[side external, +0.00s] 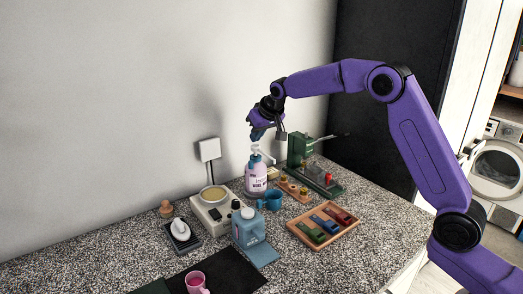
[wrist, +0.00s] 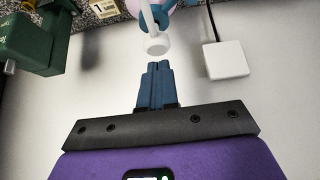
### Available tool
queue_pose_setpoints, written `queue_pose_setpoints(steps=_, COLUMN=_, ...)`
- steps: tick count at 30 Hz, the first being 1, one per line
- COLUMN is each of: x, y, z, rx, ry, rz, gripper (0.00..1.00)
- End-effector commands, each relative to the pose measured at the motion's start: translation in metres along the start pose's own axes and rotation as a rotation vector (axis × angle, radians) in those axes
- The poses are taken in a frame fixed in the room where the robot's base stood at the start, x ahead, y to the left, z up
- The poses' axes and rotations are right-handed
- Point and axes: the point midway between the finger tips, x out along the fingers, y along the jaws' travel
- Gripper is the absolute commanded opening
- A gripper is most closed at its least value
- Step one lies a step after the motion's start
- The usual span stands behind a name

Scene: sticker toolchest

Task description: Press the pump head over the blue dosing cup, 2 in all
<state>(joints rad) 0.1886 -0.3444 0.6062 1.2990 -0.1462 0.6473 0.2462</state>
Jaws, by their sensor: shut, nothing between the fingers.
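The pump bottle (side external: 256,180) is pale pink with a label and a blue collar, and stands upright on the counter near the wall. Its white pump head (side external: 256,149) is on top; it also shows in the wrist view (wrist: 155,45). The blue dosing cup (side external: 272,200) stands at the bottle's front right, partly beside it. My gripper (side external: 254,136) is shut and empty, with its blue fingertips just above the pump head. In the wrist view the closed fingertips (wrist: 158,67) are close to the pump head; I cannot tell whether they touch it.
A green press-like tool (side external: 300,150) stands behind and right of the bottle. A white wall box (side external: 209,149) is left of the bottle.

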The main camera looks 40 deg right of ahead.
Motion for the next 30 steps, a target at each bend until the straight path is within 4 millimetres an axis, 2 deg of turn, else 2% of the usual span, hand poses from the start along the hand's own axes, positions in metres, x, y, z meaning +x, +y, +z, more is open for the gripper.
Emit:
queue_pose_setpoints(steps=23, x=0.021, y=0.0, z=0.015, rx=-0.001, ry=-0.004, rz=0.001, gripper=0.0)
queue_pose_setpoints(steps=30, x=0.021, y=0.0, z=0.015, rx=-0.001, ry=-0.005, rz=0.001, gripper=0.0)
